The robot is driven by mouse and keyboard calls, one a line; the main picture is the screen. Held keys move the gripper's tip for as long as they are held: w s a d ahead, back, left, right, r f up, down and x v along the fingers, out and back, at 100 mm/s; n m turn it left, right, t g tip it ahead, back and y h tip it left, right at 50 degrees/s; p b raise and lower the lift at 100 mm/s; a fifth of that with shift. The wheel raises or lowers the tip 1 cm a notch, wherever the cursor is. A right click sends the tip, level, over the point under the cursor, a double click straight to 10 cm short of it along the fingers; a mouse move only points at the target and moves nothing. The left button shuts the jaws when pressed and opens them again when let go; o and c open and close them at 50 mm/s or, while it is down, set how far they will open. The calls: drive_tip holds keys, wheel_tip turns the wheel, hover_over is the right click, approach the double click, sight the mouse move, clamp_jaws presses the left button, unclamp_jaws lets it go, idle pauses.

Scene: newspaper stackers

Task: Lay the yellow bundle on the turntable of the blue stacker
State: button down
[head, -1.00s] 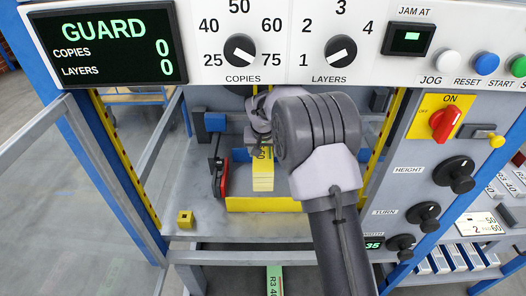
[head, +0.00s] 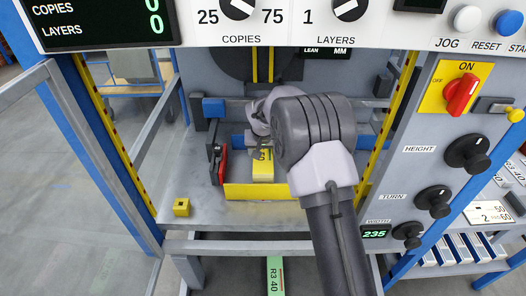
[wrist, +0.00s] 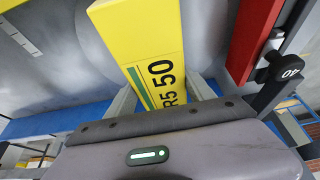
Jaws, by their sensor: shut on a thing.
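The yellow bundle (head: 263,170) is inside the blue stacker, between its blue posts and above or behind a yellow front lip (head: 260,192). My gripper (wrist: 160,97) is shut on the bundle's near end; the label "R5 50" shows on the bundle (wrist: 140,45) in the wrist view. In the head view my arm hides most of the gripper. A grey, partly curved surface (wrist: 45,45) lies below the bundle in the wrist view and looks like the turntable. I cannot tell whether the bundle touches it.
A red plate (head: 223,165) stands left of the bundle, and a red bar (wrist: 252,35) is close at right in the wrist view. The control panel (head: 455,130) with a red switch (head: 460,95) is at right.

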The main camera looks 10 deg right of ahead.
drive_tip(key=shift+f+b, duration=0.4)
idle(0.5)
drive_tip(key=shift+c, duration=1.4)
unclamp_jaws()
drive_tip(key=shift+s, duration=0.1)
drive_tip(key=p+v, duration=0.3)
drive_tip(key=v, duration=0.4)
drive_tip(key=shift+r, duration=0.2)
drive_tip(key=shift+f, duration=0.1)
